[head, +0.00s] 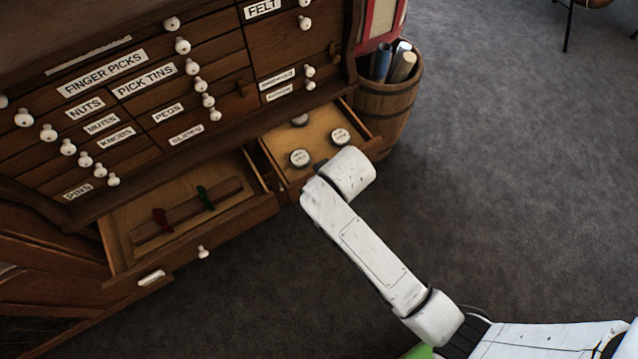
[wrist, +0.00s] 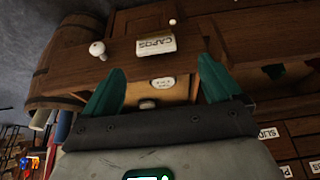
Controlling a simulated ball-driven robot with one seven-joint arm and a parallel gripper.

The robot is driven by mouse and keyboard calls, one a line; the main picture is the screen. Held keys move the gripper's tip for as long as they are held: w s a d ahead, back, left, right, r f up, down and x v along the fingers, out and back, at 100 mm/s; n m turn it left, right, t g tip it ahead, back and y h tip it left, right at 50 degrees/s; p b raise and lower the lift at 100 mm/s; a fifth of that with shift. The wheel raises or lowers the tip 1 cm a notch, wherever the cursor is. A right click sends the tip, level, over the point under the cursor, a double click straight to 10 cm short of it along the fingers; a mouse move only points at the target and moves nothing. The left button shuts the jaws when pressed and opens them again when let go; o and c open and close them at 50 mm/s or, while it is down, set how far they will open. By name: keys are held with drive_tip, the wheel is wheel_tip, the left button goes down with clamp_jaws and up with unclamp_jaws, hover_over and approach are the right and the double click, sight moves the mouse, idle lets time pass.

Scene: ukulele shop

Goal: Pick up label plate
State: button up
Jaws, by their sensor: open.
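In the wrist view a pale label plate (wrist: 156,44) with dark lettering that seems to read CAPOS is at the front of a pulled-out drawer. My gripper (wrist: 161,64) is open and empty. Its two teal fingers are spread either side of the drawer's inside, and the plate lies just beyond the fingertips, apart from them. In the head view my arm hides the gripper and this plate. Another pale plate (head: 151,277), its text unreadable, is on the front of the left open drawer.
The right open drawer (head: 268,158) holds round white-topped tins (head: 300,158). The left open drawer (head: 118,246) holds a wooden bar (head: 178,216) with red and green clips. A barrel (head: 388,108) with rolls stands beside the cabinet.

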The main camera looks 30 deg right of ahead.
drive_tip(key=shift+d+b+x, duration=0.15)
drive_tip(key=shift+b+x, duration=0.1)
drive_tip(key=shift+x, duration=1.25)
drive_tip(key=shift+d+b+x, duration=0.1)
drive_tip(key=shift+b+x, duration=0.15)
drive_tip(key=shift+x, duration=1.2)
drive_tip(key=shift+s, duration=0.15)
drive_tip(key=shift+c, duration=0.2)
drive_tip(key=c, duration=1.1)
